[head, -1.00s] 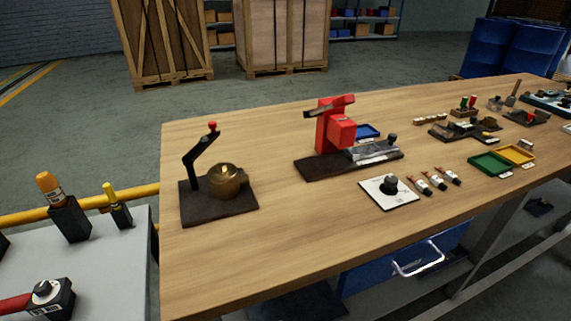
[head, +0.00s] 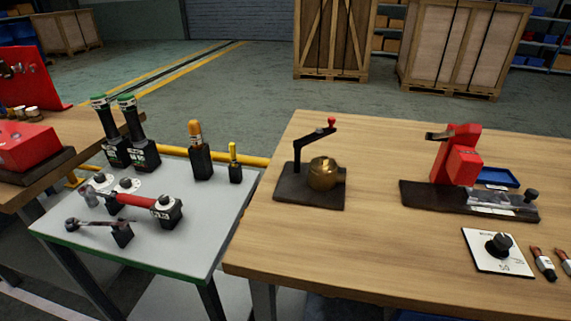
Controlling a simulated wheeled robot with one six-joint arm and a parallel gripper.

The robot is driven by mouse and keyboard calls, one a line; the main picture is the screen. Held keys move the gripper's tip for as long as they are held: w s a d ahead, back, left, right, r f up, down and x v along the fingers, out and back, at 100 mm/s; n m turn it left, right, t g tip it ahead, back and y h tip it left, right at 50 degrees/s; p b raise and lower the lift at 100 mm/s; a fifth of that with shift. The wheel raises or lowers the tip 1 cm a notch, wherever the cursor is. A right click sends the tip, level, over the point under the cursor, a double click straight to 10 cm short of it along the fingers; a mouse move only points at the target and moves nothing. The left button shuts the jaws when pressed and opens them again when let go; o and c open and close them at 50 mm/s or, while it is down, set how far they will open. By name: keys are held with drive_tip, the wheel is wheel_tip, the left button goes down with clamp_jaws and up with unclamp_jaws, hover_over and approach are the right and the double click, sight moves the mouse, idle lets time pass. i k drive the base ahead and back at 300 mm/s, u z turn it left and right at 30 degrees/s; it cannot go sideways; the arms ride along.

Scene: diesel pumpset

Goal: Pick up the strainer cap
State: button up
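I cannot make out a strainer cap for certain. A rounded brass body (head: 322,174) sits on a dark base plate (head: 300,197) near the left end of the wooden bench. A black crank arm with a red knob (head: 331,121) stands beside it on the same plate. Whether the brass body carries the cap is too small to tell. My gripper is not in view.
A grey side table (head: 190,230) holds a red-handled tool (head: 140,200), green-topped cylinders and several black holders. On the wooden bench (head: 370,240) stand a red fixture (head: 460,160) and a white dial plate (head: 497,252). Bench space before the brass body is clear.

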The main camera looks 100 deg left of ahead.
sight(324, 165)
drive_tip(key=u, duration=1.9)
